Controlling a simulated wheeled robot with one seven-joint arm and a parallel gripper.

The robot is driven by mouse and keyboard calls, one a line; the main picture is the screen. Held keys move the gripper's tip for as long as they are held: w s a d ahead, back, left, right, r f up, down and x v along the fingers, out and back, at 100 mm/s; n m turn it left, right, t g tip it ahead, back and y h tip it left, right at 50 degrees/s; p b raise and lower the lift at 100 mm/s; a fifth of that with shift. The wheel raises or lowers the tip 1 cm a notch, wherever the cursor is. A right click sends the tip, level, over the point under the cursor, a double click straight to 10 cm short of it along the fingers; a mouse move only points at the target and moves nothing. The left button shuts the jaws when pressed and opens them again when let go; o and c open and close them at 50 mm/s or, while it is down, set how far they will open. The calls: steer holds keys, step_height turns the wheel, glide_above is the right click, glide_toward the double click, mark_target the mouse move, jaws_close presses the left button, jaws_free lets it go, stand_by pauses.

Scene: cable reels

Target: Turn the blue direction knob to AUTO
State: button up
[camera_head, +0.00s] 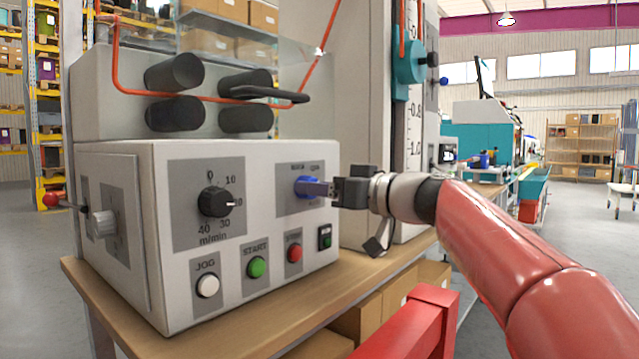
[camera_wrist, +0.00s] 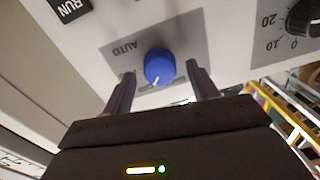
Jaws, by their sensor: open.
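The blue direction knob (camera_head: 300,187) sits on a grey plate (camera_head: 285,207) at the right of the white control box's front. It also shows in the wrist view (camera_wrist: 158,64). Its white mark faces the bottom of the wrist view, away from the AUTO label (camera_wrist: 125,48), which lies at the knob's upper left. My gripper (camera_head: 317,189) is at the knob from the right in the head view. In the wrist view its open fingers (camera_wrist: 161,74) stand on either side of the knob, with gaps visible. The other plate labels are partly hidden or too small to read.
The white control box (camera_head: 135,250) stands on a wooden bench (camera_head: 300,308). A black speed dial (camera_head: 214,202), white JOG (camera_head: 207,286), green START (camera_head: 257,267) and red (camera_head: 294,253) buttons share its front. An orange cable (camera_head: 213,97) runs past black rollers above.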

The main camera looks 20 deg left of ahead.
steer(key=shift+w+a, duration=0.25)
steer(key=shift+a, duration=0.4)
steer(key=c, duration=1)
